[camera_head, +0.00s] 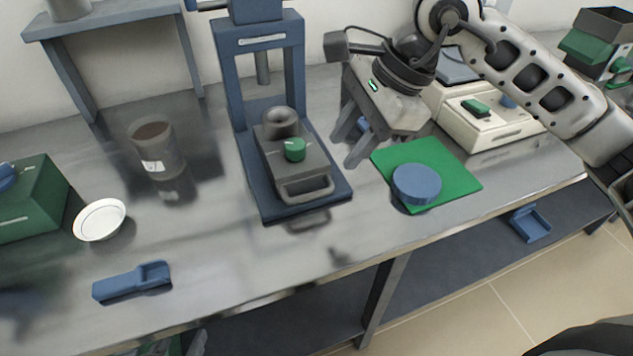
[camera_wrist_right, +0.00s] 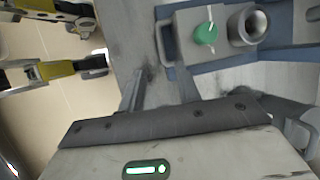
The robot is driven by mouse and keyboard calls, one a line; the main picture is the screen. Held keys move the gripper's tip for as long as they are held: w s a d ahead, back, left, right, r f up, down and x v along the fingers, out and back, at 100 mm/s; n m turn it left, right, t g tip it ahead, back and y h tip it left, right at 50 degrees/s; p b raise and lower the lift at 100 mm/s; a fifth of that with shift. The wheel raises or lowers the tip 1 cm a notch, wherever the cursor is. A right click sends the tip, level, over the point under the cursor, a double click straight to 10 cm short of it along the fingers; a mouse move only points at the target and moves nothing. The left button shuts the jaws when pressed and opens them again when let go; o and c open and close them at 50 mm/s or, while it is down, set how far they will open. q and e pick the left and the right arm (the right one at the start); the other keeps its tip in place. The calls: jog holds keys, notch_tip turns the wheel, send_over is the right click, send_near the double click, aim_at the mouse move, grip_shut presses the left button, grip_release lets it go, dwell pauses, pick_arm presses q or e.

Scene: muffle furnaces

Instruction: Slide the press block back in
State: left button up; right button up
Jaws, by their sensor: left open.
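The grey press block (camera_head: 310,162) sits on the blue base plate of the press (camera_head: 262,190), forward of the frame's uprights. It has a bar handle (camera_head: 305,189) facing the bench's front edge, a green knob (camera_head: 294,149) and a dark round cup on top. In the right wrist view the block (camera_wrist_right: 185,28) and its handle (camera_wrist_right: 164,44) show at the top. My right gripper (camera_head: 358,134) is open and empty, to the right of the block and apart from it. My left gripper is not in view.
A green mat (camera_head: 455,178) with a blue disc (camera_head: 417,184) lies to the right. A beige device (camera_head: 490,128) stands behind it. A brown-filled beaker (camera_head: 157,150), a white dish (camera_head: 99,219) and a blue scoop (camera_head: 132,283) are to the left. The bench in front of the press is clear.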

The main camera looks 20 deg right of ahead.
aim_at(311, 194)
jog(key=x, duration=1)
jog(key=shift+a+f, duration=0.15)
jog(key=shift+f, duration=0.15)
grip_shut()
jog(key=shift+w, duration=0.15)
